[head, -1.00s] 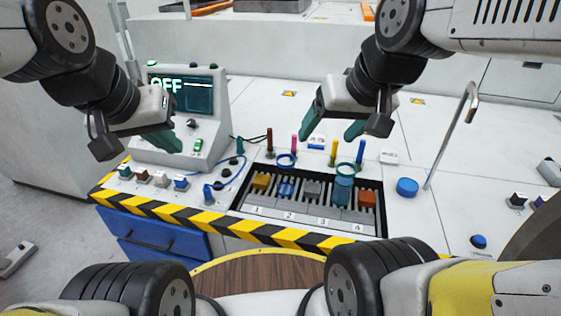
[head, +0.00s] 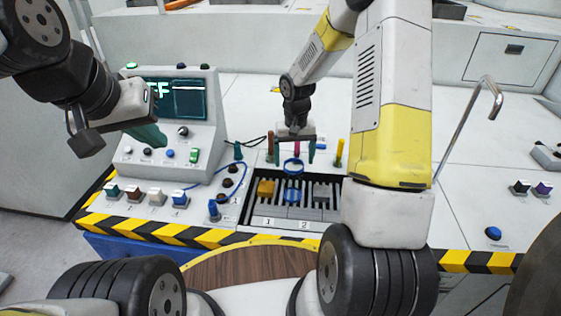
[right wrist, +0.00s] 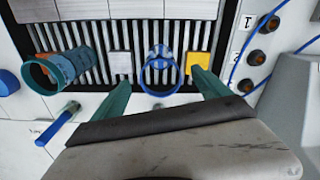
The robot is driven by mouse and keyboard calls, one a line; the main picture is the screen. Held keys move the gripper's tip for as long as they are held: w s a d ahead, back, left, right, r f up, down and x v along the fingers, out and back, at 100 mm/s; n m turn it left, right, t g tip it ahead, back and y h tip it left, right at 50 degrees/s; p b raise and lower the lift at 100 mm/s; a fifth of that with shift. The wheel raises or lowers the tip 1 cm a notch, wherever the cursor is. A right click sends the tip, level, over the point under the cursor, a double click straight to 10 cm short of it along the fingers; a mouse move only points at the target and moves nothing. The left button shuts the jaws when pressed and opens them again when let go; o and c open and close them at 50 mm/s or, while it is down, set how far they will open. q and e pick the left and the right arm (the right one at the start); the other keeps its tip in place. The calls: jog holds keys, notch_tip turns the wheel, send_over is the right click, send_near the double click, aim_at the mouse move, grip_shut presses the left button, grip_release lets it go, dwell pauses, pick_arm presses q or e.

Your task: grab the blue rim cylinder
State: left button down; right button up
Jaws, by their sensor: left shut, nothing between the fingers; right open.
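The blue rim cylinder (head: 292,188) looks see-through, with a bright blue ring at its top. It stands in the slotted tray near the number 2 mark, and it also shows in the right wrist view (right wrist: 160,62). My right gripper (head: 295,154) is open and empty just behind and above it in the head view. In the right wrist view the two teal fingers of my right gripper (right wrist: 163,90) are apart, with the blue ring between and slightly ahead of their tips. My left gripper (head: 152,137) is shut and empty in front of the control panel.
A teal-rimmed cylinder (right wrist: 58,68) stands in the same tray, hidden behind my right arm in the head view. A yellow block (head: 266,188) is beside the blue rim cylinder. Upright pegs, such as the yellow peg (head: 339,153), line the tray's back. The control panel (head: 175,115) is left.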

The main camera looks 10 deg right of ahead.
aim_at(293, 178)
jog(key=shift+w+a+f, duration=0.1)
jog(key=shift+w+f, duration=0.05)
jog(key=shift+f, duration=0.4)
jog(key=shift+w+a+f, duration=0.1)
jog(key=shift+w+f, duration=0.05)
jog(key=shift+f, duration=0.4)
jog(key=f, duration=0.7)
jog(key=shift+w+d+f, duration=0.15)
jog(key=shift+d+f, duration=0.1)
jog(key=shift+f, duration=0.1)
jog(key=shift+c, duration=0.5)
jog(key=c, duration=1.4)
